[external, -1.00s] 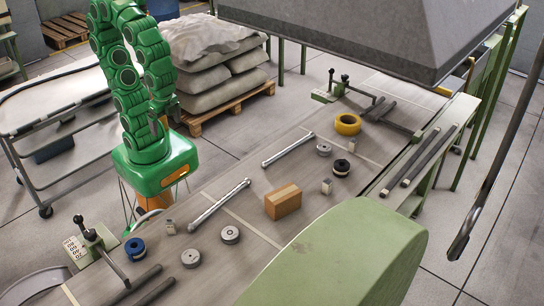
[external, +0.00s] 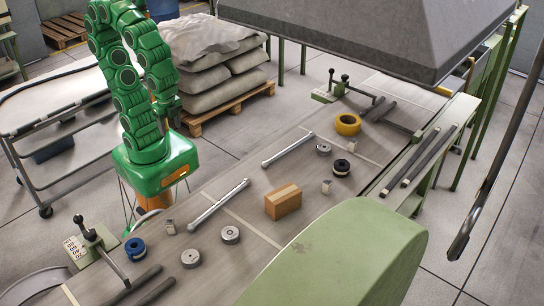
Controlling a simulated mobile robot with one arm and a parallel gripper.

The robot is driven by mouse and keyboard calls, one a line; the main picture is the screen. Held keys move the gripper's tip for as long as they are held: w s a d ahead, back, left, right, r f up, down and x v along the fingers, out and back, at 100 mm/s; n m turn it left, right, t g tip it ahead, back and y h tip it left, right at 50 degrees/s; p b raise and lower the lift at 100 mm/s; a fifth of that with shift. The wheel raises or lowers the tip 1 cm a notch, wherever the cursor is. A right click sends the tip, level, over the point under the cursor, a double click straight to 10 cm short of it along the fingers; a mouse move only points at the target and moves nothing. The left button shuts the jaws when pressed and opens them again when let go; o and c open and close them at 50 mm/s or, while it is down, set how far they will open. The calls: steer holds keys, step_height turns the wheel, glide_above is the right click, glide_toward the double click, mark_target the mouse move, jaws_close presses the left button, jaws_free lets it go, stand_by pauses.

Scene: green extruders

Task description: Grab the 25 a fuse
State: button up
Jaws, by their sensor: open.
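Two small pale grey block-like items lie on the long grey table (external: 262,222). One small block (external: 170,227) is at the near left, beside a blue ring. The other small block (external: 327,186) is right of the cardboard box. No rating is readable, so I cannot tell which is the 25 A fuse. My green arm rises from its base at the table's left side and bends over, with its end pointing down. My gripper (external: 173,112) is at that end, small and dark, above and away from both blocks. Its fingers are open and hold nothing visible.
On the table are a cardboard box (external: 283,201), a blue ring (external: 134,248), a yellow ring (external: 348,124), a dark roll (external: 341,167), several grey discs and two long pale tubes (external: 218,204). A grey hood (external: 350,35) overhangs the far end. Stacked sacks (external: 222,70) stand behind my arm.

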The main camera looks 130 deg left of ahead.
steer(key=w+a+r+m+t+y, duration=0.1)
steer(key=w+a+m+t+y, duration=0.55)
steer(key=w+a, duration=0.9)
steer(key=w+a+m+t+y, duration=0.1)
steer(key=w+a+m+t, duration=0.2)
steer(key=w+a+m, duration=1.15)
steer(key=m+t+h, duration=0.5)
steer(key=m+h, duration=0.3)
steer(key=m, duration=0.6)
glide_toward(327, 187)
steer(key=shift+w+a+f+y, duration=0.15)
steer(key=shift+w+a+f, duration=0.1)
steer(key=shift+a+f, duration=0.2)
steer(key=shift+w+a+f+y, duration=0.1)
steer(key=shift+w+a+f, duration=0.25)
steer(key=shift+f, duration=0.25)
steer(key=shift+w+d+f, duration=0.15)
steer(key=shift+w+f, duration=0.1)
steer(key=shift+f, duration=0.05)
steer(key=shift+x, duration=3.6)
steer(key=shift+d+r, duration=0.15)
steer(key=shift+r, duration=0.05)
steer(key=shift+c, duration=0.5)
